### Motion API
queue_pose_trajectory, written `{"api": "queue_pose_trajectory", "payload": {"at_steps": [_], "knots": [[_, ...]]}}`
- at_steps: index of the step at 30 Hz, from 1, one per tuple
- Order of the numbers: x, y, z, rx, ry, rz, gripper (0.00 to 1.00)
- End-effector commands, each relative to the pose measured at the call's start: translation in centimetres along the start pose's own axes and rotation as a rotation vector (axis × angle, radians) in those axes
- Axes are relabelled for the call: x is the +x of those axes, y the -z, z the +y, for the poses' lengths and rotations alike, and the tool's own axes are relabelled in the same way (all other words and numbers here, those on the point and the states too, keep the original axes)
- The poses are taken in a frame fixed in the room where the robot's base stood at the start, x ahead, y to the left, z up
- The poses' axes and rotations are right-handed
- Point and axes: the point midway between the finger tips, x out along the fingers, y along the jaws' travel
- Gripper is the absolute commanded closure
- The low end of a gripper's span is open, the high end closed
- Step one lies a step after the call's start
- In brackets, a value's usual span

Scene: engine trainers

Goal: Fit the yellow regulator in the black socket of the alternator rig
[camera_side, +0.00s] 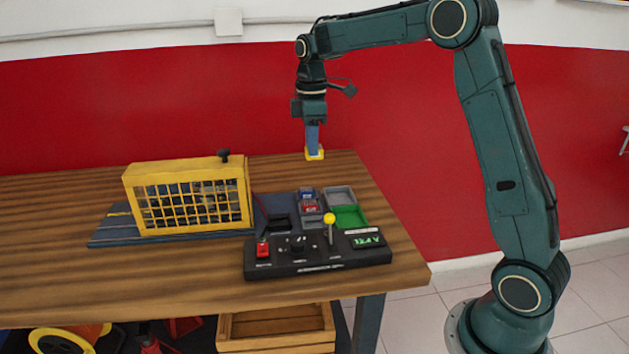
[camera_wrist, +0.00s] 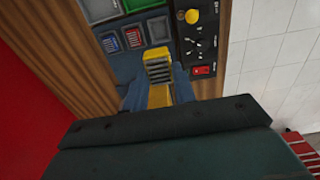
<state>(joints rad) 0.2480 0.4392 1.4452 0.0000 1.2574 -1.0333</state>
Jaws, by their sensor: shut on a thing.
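My gripper (camera_side: 314,146) is shut on the yellow regulator (camera_side: 314,155) and holds it over the back of the bench, behind the parts trays. In the wrist view the yellow regulator (camera_wrist: 158,67) shows its ribbed face between the blue fingers (camera_wrist: 157,92). The alternator rig has a yellow mesh cage (camera_side: 187,193) on a dark base (camera_side: 110,232), at the left in the side view. The black socket (camera_side: 280,221) appears to be the dark recess right of the cage, left of the trays; it looks empty. I cannot make it out in the wrist view.
A blue part (camera_side: 306,194) and a red part (camera_side: 310,207) sit in small trays. Beside them are a grey tray (camera_side: 339,194) and a green tray (camera_side: 350,215). A black control panel (camera_side: 318,259) with a yellow-knobbed lever (camera_side: 329,219) stands along the front.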

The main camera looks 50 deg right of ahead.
Motion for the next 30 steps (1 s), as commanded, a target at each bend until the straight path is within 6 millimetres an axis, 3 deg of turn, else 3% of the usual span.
{"api": "queue_pose_trajectory", "payload": {"at_steps": [20, 26, 30], "knots": [[0.4, 0.3, 0.1, -0.001, 0.0, 0.0, 0.97], [2.4, 1.9, 0.8, -0.002, 0.002, -0.001, 0.97], [4.8, 3.7, 1.4, -0.003, 0.003, -0.002, 0.97]]}}
